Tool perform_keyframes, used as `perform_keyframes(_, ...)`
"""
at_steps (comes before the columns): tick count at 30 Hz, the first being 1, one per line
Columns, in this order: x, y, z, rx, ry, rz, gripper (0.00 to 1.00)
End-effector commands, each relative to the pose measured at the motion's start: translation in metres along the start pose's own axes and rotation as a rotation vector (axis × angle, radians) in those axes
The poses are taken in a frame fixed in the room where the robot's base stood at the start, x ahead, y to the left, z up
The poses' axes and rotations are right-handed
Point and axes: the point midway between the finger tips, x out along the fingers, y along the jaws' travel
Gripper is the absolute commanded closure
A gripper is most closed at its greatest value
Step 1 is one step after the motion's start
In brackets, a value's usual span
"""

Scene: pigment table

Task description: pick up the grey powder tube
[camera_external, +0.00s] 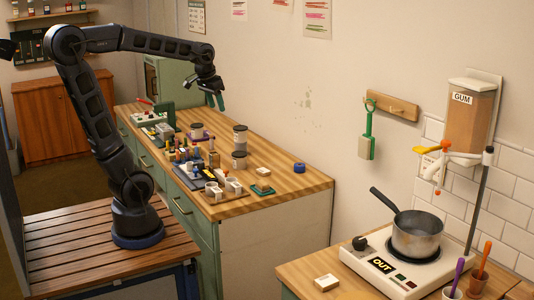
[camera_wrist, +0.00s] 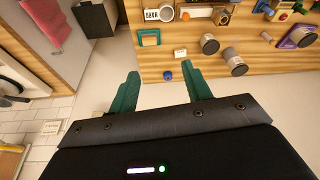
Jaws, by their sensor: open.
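My gripper (camera_external: 215,97) is open and empty, high above the back part of the wooden worktop. In the wrist view its two green fingers (camera_wrist: 160,82) stand wide apart with nothing between them. A cluster of small tubes and bottles with coloured tops (camera_external: 190,157) stands on the worktop in the outside view. I cannot tell which of them is the grey powder tube; they are too small. A taller jar with a greyish body and dark lid (camera_external: 240,138) stands behind; it also shows in the wrist view (camera_wrist: 235,63).
A hotplate with a pot (camera_external: 416,235) is on the separate right counter.

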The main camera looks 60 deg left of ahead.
Motion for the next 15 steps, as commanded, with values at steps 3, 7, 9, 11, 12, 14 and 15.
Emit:
perform_keyframes(3,0.010,-0.020,-0.034,-0.040,-0.025,-0.014,0.51)
perform_keyframes(7,0.023,-0.044,-0.068,-0.081,-0.050,-0.026,0.51)
perform_keyframes(9,0.031,-0.058,-0.086,-0.102,-0.062,-0.032,0.51)
perform_keyframes(11,0.039,-0.071,-0.100,-0.121,-0.074,-0.037,0.51)
perform_keyframes(12,0.044,-0.081,-0.109,-0.134,-0.081,-0.040,0.51)
perform_keyframes(14,0.053,-0.095,-0.123,-0.152,-0.093,-0.044,0.51)
perform_keyframes(15,0.060,-0.105,-0.131,-0.165,-0.100,-0.047,0.51)
